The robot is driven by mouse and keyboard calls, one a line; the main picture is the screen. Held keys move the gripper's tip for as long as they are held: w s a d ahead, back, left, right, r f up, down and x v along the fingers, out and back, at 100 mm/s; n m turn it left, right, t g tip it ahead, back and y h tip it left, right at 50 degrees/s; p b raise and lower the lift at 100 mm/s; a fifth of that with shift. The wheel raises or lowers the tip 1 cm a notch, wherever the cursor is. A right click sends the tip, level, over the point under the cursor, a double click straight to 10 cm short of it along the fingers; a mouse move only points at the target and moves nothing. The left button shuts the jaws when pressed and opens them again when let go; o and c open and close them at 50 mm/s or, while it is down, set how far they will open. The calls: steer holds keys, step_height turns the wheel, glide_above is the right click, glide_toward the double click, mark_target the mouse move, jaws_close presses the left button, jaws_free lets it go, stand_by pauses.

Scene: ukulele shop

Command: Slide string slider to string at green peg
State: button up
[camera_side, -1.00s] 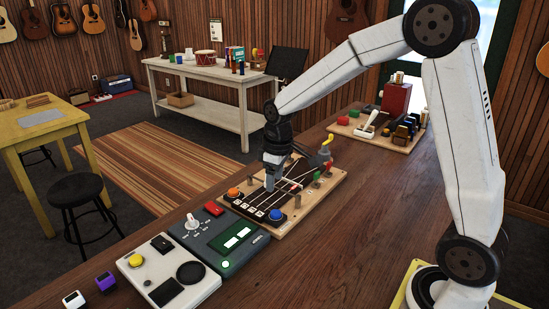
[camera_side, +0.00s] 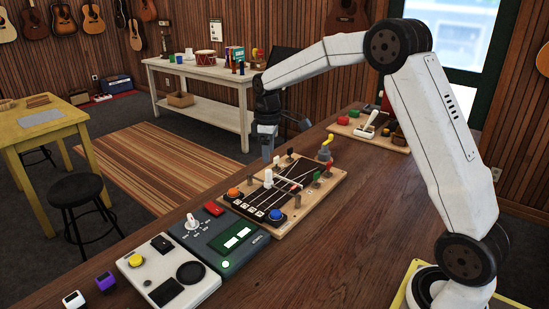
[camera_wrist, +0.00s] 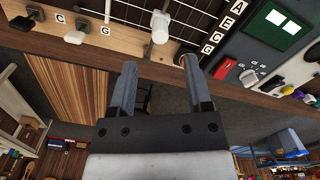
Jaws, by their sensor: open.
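The string board (camera_side: 322,196) is a wooden base with a black fretboard and pale strings. The string slider (camera_side: 268,177) has a white upright knob and a pale bar across the strings; its white knob also shows in the wrist view (camera_wrist: 160,28). My gripper (camera_side: 265,157) is raised above and behind the board's far edge, apart from the slider. In the wrist view my gripper (camera_wrist: 158,75) is open and empty, its fingers pointing toward the board edge.
An orange button (camera_side: 233,193) and a blue button (camera_side: 276,215) sit at the board's left end. A dark control box (camera_side: 222,240) stands left of the board. A yellow crank (camera_side: 326,151) rises at its back right. Bare tabletop (camera_side: 350,235) lies in front.

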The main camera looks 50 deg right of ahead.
mark_target(268, 172)
steer(key=shift+f, duration=3.65)
jaws_close()
